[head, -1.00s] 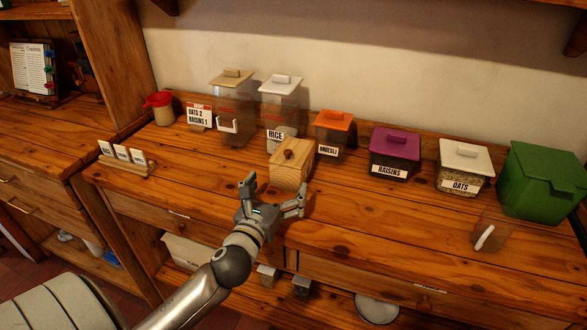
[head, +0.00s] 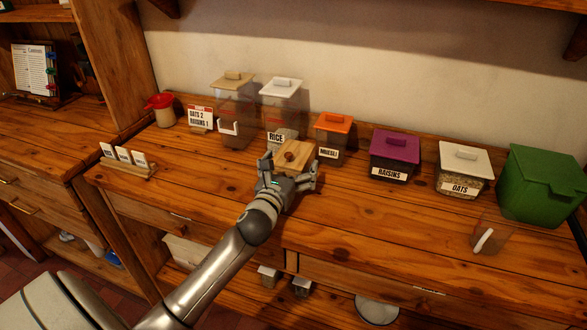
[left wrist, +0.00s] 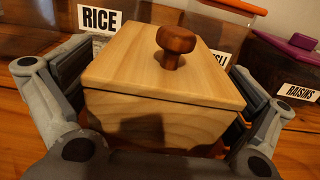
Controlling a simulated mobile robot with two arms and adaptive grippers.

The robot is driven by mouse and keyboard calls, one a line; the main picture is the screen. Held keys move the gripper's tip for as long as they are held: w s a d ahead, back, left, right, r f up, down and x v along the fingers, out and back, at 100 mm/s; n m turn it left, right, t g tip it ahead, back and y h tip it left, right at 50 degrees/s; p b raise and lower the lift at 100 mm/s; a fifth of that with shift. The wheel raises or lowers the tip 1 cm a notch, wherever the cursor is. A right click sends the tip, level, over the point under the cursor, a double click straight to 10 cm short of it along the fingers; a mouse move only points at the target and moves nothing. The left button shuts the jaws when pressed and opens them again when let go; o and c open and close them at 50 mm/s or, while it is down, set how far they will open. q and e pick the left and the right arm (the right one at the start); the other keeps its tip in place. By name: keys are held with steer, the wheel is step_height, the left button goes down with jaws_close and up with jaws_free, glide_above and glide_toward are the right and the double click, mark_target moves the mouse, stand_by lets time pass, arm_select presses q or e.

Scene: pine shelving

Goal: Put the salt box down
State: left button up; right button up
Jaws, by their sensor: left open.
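The salt box, a pale wooden box (head: 297,152) with a lid and a brown knob, stands upright on the wooden counter (head: 225,180) in front of the rice container. In the left wrist view the box (left wrist: 160,90) fills the middle, lid closed. My left gripper (head: 290,165) is open, with one finger on each side of the box. In the left wrist view its fingers (left wrist: 158,110) flank the box; whether they touch its sides I cannot tell. The lower part of the box is partly hidden by the gripper. My right gripper is not in view.
Behind the box stand the rice container (head: 280,90) and the orange-lidded muesli container (head: 331,130). To the right are raisins (head: 394,152), oats (head: 465,165), a clear scoop (head: 490,235) and a green bin (head: 540,185). A card holder (head: 128,168) sits left. The front counter is mostly clear.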

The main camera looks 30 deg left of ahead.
arm_select(q)
steer(key=c, duration=1.4)
steer(key=shift+r, duration=0.1)
steer(key=c, duration=0.3)
steer(key=shift+r, duration=0.15)
